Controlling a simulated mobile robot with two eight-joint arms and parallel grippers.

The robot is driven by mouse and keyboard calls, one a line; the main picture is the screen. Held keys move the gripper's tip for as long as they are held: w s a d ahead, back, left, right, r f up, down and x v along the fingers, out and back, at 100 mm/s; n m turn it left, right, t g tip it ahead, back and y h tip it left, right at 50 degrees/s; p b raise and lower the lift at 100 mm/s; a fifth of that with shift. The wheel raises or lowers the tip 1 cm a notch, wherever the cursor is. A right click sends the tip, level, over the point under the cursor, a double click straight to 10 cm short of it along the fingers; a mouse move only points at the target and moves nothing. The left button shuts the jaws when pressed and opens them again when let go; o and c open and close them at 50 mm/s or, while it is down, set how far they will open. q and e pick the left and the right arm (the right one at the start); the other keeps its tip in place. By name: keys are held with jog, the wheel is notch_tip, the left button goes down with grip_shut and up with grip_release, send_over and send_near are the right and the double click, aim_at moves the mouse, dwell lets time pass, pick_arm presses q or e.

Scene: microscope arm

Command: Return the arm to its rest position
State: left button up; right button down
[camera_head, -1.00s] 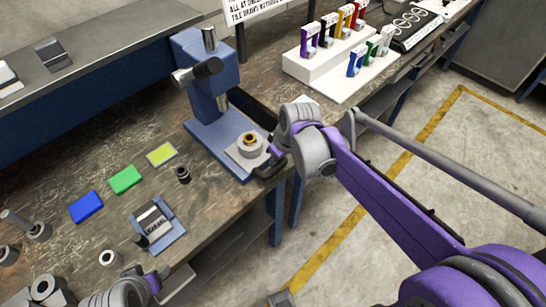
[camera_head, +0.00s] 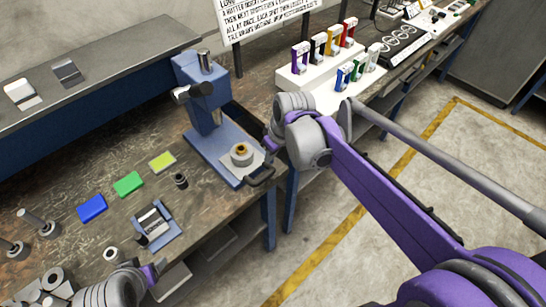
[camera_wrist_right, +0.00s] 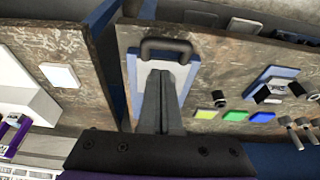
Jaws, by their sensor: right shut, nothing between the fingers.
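My right arm (camera_head: 385,185) is purple and grey and reaches in from the right to the blue bench press (camera_head: 206,95). My right gripper (camera_head: 269,146) is shut and empty, just above and beside the black handle (camera_head: 262,177) on the press base's front edge. In the right wrist view its closed fingers (camera_wrist_right: 160,80) point towards the handle (camera_wrist_right: 167,47), which shows beyond the tips. A grey round fixture with a brass ring (camera_head: 241,152) sits on the press base. My left gripper (camera_head: 154,270) is partly seen at lower left; its jaws are unclear.
Blue, green and yellow blocks (camera_head: 128,184) lie on the worn bench (camera_head: 225,205). A small blue-grey holder (camera_head: 157,225) and grey cylinders stand at left. A white stepped stand (camera_head: 310,82) with coloured clamps is at the back. Open floor lies to the right.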

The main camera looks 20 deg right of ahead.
jog(key=shift+a, duration=0.1)
dwell(0.3)
jog(key=s+f+m+t, duration=0.1)
jog(key=s+f+m, duration=0.1)
jog(key=s, duration=0.5)
jog(key=s+a+f+m+t+h, duration=0.1)
jog(key=s+f+m, duration=0.1)
jog(key=s, duration=0.6)
jog(key=shift+s+a+f, duration=0.2)
jog(key=shift+s+a, duration=0.05)
jog(key=shift+s, duration=0.05)
